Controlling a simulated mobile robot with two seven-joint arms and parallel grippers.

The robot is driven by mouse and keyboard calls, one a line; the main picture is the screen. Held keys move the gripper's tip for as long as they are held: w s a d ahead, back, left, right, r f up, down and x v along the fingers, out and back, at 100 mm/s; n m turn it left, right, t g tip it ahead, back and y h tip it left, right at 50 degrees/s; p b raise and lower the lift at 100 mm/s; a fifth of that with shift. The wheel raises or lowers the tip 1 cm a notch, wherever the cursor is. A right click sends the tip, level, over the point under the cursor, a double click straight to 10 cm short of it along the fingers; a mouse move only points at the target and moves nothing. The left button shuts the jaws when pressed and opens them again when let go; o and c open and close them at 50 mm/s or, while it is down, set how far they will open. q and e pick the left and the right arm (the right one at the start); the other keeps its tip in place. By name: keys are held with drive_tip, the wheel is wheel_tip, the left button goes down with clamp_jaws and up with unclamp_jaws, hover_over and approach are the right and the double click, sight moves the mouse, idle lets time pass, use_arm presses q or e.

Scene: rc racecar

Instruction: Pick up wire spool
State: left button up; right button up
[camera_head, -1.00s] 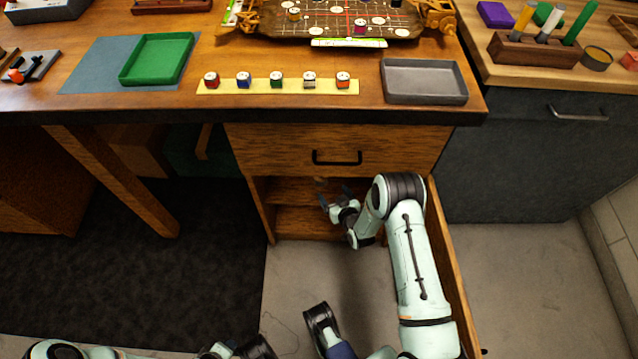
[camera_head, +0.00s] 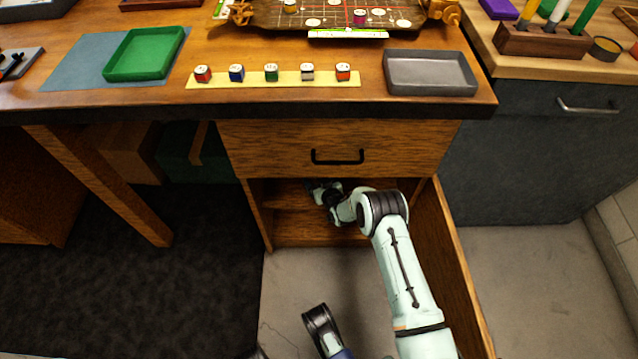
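My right arm reaches from the bottom right into the open cabinet (camera_head: 268,215) below the drawer. My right gripper (camera_head: 318,188) is inside the cabinet, near its upper shelf. Its fingers are small and dark against the shadow, so I cannot tell whether they are open or hold anything. I cannot make out a wire spool inside the cabinet. My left gripper is not in view.
The cabinet door (camera_head: 455,270) stands open on the right of my arm. A drawer (camera_head: 270,150) with a black handle is shut above. On the desk are a green tray (camera_head: 145,53), a grey tray (camera_head: 430,73) and a yellow strip (camera_head: 290,79) with several small coloured pieces.

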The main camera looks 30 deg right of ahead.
drive_tip(key=shift+w+f, duration=0.1)
drive_tip(key=shift+w, duration=0.1)
drive_tip(key=c, duration=1.1)
drive_tip(key=shift+r, duration=0.2)
